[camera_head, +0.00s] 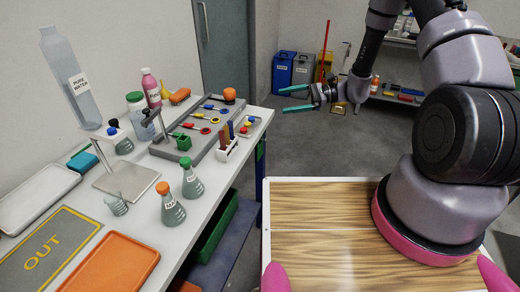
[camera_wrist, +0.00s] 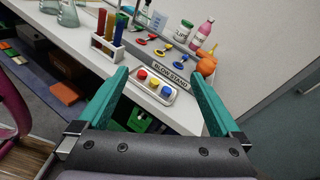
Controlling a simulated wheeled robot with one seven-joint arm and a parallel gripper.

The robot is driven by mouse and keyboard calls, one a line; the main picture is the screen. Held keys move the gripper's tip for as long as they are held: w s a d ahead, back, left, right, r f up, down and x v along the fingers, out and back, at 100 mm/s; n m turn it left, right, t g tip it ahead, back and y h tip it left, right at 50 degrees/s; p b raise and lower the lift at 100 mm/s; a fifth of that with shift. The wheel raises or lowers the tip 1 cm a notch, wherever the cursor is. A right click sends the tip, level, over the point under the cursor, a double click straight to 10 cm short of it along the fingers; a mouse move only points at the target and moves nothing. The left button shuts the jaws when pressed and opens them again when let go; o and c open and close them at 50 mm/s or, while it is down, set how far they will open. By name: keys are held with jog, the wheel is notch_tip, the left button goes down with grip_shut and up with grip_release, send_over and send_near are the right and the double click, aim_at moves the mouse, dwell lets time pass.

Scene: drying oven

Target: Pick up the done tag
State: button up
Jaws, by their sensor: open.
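I cannot make out any tag marked done in either view. A small pale tray with red, yellow and blue round pieces (camera_wrist: 136,86) lies at the bench end, and it also shows in the head view (camera_head: 256,121). Behind it, a grey stand (camera_wrist: 146,51) lettered "BLOW STAND" carries red, yellow and blue paddle-shaped pieces. My gripper (camera_head: 282,100) is open and empty, held in the air beyond the bench's right end. In the wrist view its green fingers (camera_wrist: 158,73) spread on either side of the small tray, apart from it.
Blue and dark bins (camera_head: 283,72) and a shelf stand at the back.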

notch_tip(320, 180, down, 9)
jog(key=m+t+y, duration=0.1)
jog(key=m+t, duration=0.6)
jog(key=m, duration=0.1)
send_near(261, 146)
jog(key=x, duration=0.4)
jog(key=shift+w+a+r, duration=0.1)
jog(key=shift+a+r, duration=0.25)
jog(key=shift+a, duration=0.05)
jog(key=x, duration=0.4)
jog(key=shift+a+f, duration=0.15)
jog(key=shift+a, duration=0.1)
jog(key=shift+w+a, duration=0.1)
jog(key=shift+a, duration=0.35)
jog(key=c, duration=1.2)
